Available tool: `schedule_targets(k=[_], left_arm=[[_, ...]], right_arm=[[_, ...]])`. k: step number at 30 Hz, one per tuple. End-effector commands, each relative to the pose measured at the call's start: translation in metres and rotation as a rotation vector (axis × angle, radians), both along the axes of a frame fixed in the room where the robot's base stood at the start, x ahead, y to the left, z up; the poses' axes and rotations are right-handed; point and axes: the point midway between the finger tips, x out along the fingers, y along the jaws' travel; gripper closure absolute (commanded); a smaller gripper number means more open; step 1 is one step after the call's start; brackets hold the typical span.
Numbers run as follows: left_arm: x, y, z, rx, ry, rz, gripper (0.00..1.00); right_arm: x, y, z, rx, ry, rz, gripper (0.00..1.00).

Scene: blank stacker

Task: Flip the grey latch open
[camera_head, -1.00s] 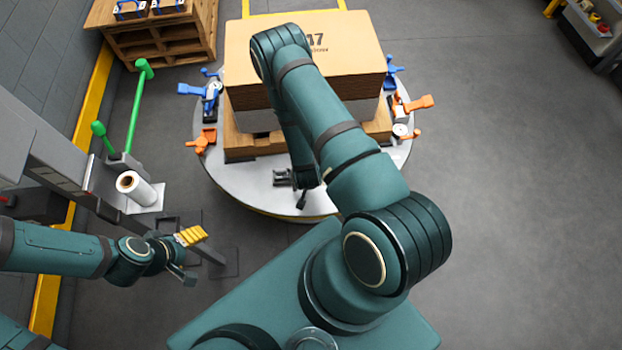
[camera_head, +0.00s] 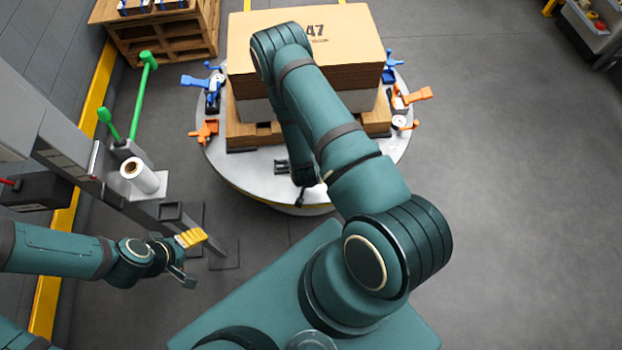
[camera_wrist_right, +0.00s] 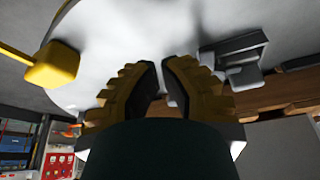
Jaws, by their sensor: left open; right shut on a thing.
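A small grey fitting, which looks like the latch (camera_head: 282,167), sits on the front of the round table (camera_head: 240,178). In the right wrist view, a dark grey bracket (camera_wrist_right: 238,55) stands just right of the fingers and may be the same fitting. My right gripper (camera_wrist_right: 163,72) has its ridged yellow fingers close together over the pale table top. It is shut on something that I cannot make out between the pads. In the head view my right arm hides most of this gripper. My left gripper (camera_head: 192,258) is open and empty, low at the left.
A large cardboard box (camera_head: 350,60) stands on the table on a wooden base. Blue clamps (camera_head: 195,82) and orange clamps (camera_head: 203,131) line its sides. A white roll (camera_head: 139,177) and green handles (camera_head: 143,95) stand at left.

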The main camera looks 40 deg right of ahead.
Motion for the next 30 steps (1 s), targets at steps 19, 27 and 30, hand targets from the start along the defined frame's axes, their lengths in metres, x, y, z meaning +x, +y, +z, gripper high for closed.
schedule_targets(k=[19,27,30], left_arm=[[-0.005,-0.001,0.026,-0.003,0.012,-0.002,0.28],[-0.005,-0.001,0.026,-0.003,0.012,-0.002,0.28],[-0.005,-0.001,0.026,-0.003,0.013,-0.003,0.28]], right_arm=[[-0.024,0.027,0.092,0.0,0.0,0.001,1.0],[-0.024,0.027,0.093,0.0,0.0,0.0,1.0],[-0.024,0.027,0.093,0.0,0.0,0.0,1.0]])
